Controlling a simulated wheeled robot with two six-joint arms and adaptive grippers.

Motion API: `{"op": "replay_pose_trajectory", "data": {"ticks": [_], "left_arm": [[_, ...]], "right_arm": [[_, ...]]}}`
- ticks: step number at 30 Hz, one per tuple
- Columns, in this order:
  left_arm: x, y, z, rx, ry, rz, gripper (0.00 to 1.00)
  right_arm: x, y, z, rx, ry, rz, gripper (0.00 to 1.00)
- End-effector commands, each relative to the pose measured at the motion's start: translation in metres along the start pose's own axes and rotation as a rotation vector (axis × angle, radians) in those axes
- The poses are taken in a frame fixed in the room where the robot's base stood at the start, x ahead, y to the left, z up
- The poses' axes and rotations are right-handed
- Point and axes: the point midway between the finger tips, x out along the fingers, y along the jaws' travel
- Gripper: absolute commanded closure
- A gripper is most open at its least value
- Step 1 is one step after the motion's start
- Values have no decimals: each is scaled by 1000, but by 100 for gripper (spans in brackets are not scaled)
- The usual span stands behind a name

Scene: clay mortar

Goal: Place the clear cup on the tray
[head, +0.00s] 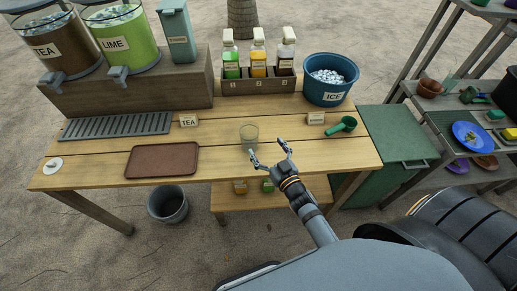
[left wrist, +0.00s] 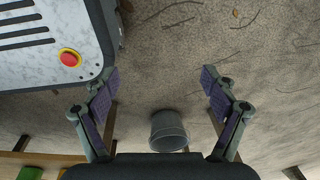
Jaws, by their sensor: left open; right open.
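The clear cup (head: 249,133) stands upright on the wooden table, near its middle. The brown tray (head: 162,160) lies flat and empty near the table's front edge, to the left of the cup. My right gripper (head: 271,156) is open and empty, its fingers spread just in front and to the right of the cup; I cannot tell whether a finger touches it. My left gripper (left wrist: 160,88) shows only in the left wrist view, open and empty, with bare ground and a grey bucket (left wrist: 168,131) beyond it.
Behind the cup stand a bottle rack (head: 257,85) and a blue ice bucket (head: 331,80). A green scoop (head: 342,126) lies to the right. The table between cup and tray is clear.

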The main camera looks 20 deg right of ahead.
Motion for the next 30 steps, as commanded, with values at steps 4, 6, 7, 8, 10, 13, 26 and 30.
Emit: {"op": "replay_pose_trajectory", "data": {"ticks": [4,6,7,8,10,13,26,30], "left_arm": [[1,8,-1,-4,1,10,15],[0,15,-1,-8,1,17,15],[-1,17,-1,-9,1,20,15],[-2,19,-1,-10,1,23,15],[-5,21,-2,-11,1,26,15],[-6,20,-2,-11,1,25,15],[-12,12,-2,-7,1,16,15],[-9,12,-1,-7,1,16,15]], "right_arm": [[-1,-14,3,0,19,-12,9],[1,-14,2,-2,19,-13,9],[4,-14,1,-2,19,-13,9],[9,-14,0,-2,20,-13,9],[22,-14,-1,-1,21,-13,9],[40,-14,-1,-2,21,-13,9],[80,-21,-6,-2,20,-12,9],[99,-22,-4,-3,18,-12,9]]}}
